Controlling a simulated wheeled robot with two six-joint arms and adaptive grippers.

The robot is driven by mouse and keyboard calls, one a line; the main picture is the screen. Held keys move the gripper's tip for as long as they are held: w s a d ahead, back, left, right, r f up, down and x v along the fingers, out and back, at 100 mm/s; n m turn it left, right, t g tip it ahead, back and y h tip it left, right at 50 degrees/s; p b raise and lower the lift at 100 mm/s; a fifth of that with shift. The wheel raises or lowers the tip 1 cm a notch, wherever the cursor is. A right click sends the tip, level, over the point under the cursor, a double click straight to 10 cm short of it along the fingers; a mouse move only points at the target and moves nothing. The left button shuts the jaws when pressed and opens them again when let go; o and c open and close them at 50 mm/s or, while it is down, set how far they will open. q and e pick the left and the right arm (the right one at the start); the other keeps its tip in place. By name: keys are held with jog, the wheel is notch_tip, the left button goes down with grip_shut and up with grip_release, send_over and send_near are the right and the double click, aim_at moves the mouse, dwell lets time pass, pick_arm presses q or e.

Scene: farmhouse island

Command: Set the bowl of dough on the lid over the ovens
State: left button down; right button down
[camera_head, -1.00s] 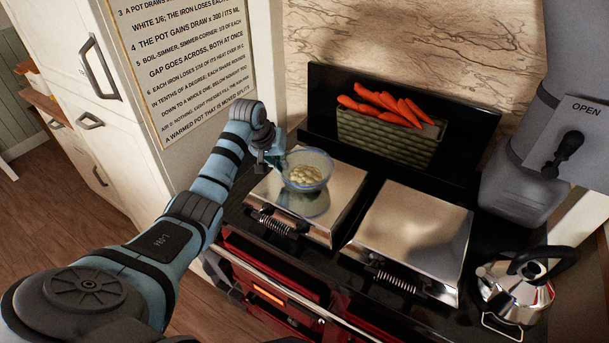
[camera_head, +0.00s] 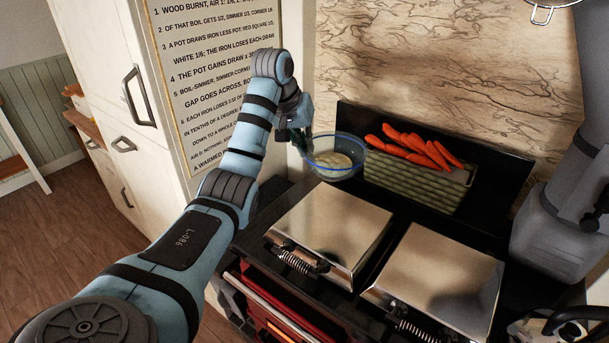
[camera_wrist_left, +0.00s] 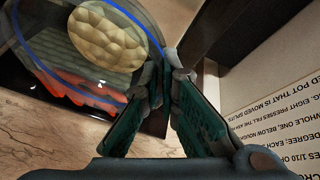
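My left gripper (camera_head: 302,138) is shut on the near-left rim of a clear glass bowl (camera_head: 336,172) with a blue rim. Pale dough (camera_head: 334,159) lies inside it. In the left wrist view the bowl rim (camera_wrist_left: 37,68) is beside the finger tips, with the dough (camera_wrist_left: 108,35) below. The left steel lid (camera_head: 335,228) is shut and bare, above the red oven front (camera_head: 280,305). The right steel lid (camera_head: 445,277) is also bare. My right gripper is out of view.
A woven green crate of carrots (camera_head: 425,180) stands against the dark back panel (camera_head: 500,172). A grey pipe (camera_head: 555,225) stands at the right. A kettle (camera_head: 560,325) shows at the lower right. A white cabinet with a text board (camera_head: 215,60) borders the left.

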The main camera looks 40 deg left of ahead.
pick_arm(q)
notch_tip(320, 180, up, 3)
jog(key=shift+f, duration=0.1)
jog(key=shift+f, duration=0.1)
jog(key=shift+d+f, duration=0.2)
jog(key=shift+f, duration=0.05)
jog(key=w+d+f+m, duration=0.1)
jog(key=d+f, duration=0.2)
jog(key=d, duration=0.7)
jog(key=w+d+f+m+h, duration=0.1)
jog(key=d+f+m, duration=0.1)
jog(key=d, duration=0.8)
jog(key=w+d+f+m+h, duration=0.1)
jog(key=d+f, duration=0.3)
jog(key=d, duration=0.6)
jog(key=shift+d+f+g, duration=0.3)
jog(key=shift+d+f, duration=0.05)
jog(key=shift+f, duration=0.05)
jog(key=shift+s, duration=0.1)
